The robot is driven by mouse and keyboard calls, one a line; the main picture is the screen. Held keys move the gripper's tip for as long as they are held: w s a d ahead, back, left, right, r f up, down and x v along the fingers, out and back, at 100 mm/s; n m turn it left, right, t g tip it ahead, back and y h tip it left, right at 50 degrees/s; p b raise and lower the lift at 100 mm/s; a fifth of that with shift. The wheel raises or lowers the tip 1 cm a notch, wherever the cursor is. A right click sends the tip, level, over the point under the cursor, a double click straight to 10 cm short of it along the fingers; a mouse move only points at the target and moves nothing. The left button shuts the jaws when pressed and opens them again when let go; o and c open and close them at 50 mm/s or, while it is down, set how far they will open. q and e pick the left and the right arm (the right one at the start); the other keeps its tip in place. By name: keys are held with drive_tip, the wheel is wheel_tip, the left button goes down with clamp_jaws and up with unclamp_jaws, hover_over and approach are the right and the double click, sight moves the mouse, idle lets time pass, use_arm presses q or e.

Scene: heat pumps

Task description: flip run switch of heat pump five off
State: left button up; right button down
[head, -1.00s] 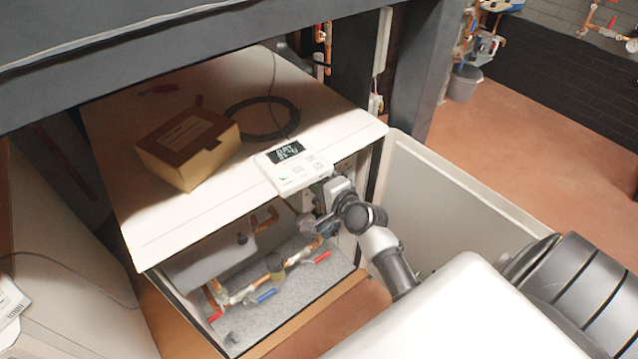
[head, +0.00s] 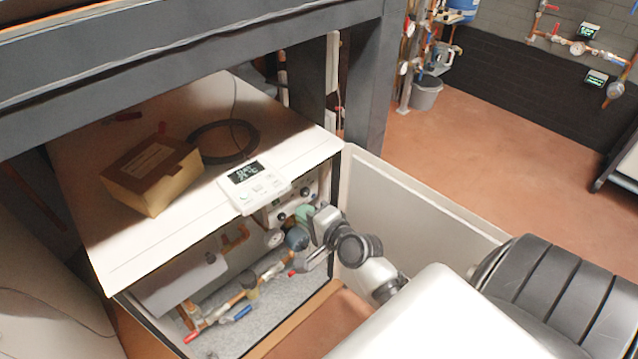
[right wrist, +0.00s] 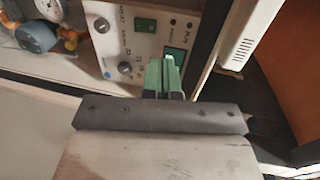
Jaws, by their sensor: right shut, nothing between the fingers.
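The heat pump is a white cabinet (head: 190,250) with its front open, at the middle left of the head view. Its white control panel (right wrist: 140,45) fills the top middle of the right wrist view, with knobs and a green switch (right wrist: 145,25). A second green rocker, the run switch (right wrist: 177,55), sits at the panel's lower right under small lettering, partly hidden by my fingertips. My right gripper (right wrist: 165,76) is shut and empty, its green fingertips at or just in front of this switch; contact cannot be told. In the head view, the right gripper (head: 308,214) reaches the panel. My left gripper is out of view.
A cardboard box (head: 150,175), a black cable coil (head: 222,142) and a white display unit (head: 254,187) lie on the cabinet top. The open white door (head: 400,205) stands right of my arm. Pipes and valves (head: 235,290) fill the cabinet. Dark beams (head: 200,60) cross above.

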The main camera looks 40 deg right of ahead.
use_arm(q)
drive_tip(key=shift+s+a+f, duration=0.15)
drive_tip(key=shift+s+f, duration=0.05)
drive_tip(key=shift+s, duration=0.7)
use_arm(e)
drive_tip(key=s, duration=0.1)
drive_tip(key=s+r, duration=0.1)
drive_tip(key=s, duration=0.1)
drive_tip(key=shift+s+d+r, duration=0.2)
drive_tip(key=shift+r, duration=0.15)
drive_tip(key=shift+f, duration=0.1)
